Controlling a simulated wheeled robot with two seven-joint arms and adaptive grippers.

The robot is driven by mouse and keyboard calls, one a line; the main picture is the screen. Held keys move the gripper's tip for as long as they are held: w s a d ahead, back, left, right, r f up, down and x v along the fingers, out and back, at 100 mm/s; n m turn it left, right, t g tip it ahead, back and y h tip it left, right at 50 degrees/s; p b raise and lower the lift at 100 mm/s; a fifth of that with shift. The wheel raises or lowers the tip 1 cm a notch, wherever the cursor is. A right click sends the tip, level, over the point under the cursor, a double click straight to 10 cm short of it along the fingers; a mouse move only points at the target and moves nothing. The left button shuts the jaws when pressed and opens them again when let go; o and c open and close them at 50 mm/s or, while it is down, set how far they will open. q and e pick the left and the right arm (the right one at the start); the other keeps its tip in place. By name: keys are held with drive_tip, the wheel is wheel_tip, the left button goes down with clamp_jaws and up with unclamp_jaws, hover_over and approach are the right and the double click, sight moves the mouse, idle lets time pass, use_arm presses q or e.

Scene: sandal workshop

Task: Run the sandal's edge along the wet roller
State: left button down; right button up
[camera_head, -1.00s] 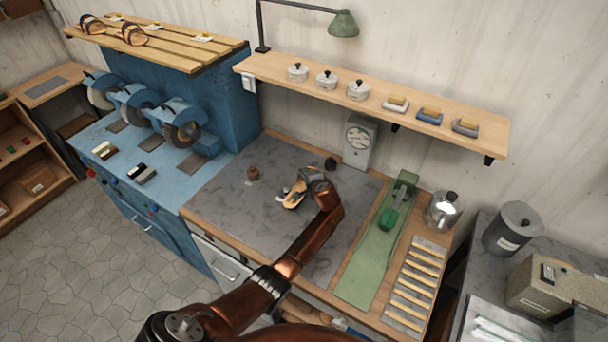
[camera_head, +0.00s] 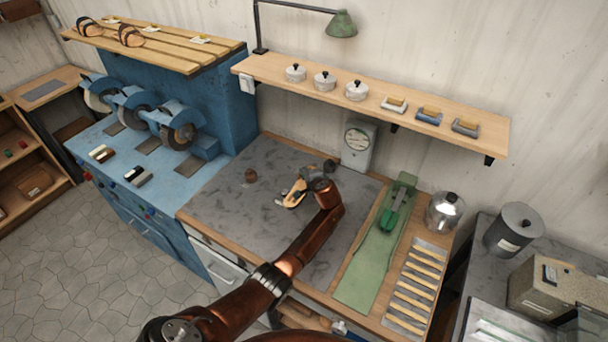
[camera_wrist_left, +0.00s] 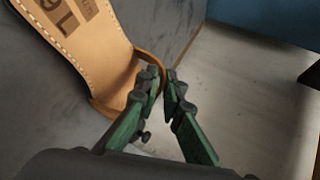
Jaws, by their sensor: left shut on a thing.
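The sandal (camera_head: 294,192) is tan with a dark strap and is held over the grey work surface in the head view. In the left wrist view the sandal (camera_wrist_left: 82,35) shows its stitched sole, stamped with a size mark, and a brown strap at its end. My left gripper (camera_wrist_left: 168,82) is shut on the sandal at this strap end. In the head view my left gripper (camera_head: 308,186) is small and partly hidden by its own wrist. I cannot pick out a wet roller in either view. My right gripper is not in view.
A brown knob-like piece (camera_head: 251,176) stands on the grey surface (camera_head: 235,215) left of the sandal. A scale (camera_head: 357,146) stands behind, under a shelf (camera_head: 460,131). The blue wheel machine (camera_head: 165,205) is left.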

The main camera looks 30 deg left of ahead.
use_arm(q)
drive_tip(key=shift+w+b, duration=0.4)
drive_tip(key=shift+w, duration=0.05)
drive_tip(key=shift+w+b, duration=0.35)
drive_tip(key=shift+w+r, duration=0.1)
drive_tip(key=shift+w, duration=0.1)
idle(0.9)
drive_tip(key=shift+w+b, duration=0.65)
drive_tip(key=shift+b, duration=0.25)
drive_tip(key=shift+w, duration=0.1)
idle(1.0)
drive_tip(key=shift+w+a+b, duration=0.1)
drive_tip(key=shift+w+b, duration=0.6)
drive_tip(key=shift+b, duration=0.15)
drive_tip(key=shift+w, duration=0.2)
idle(1.6)
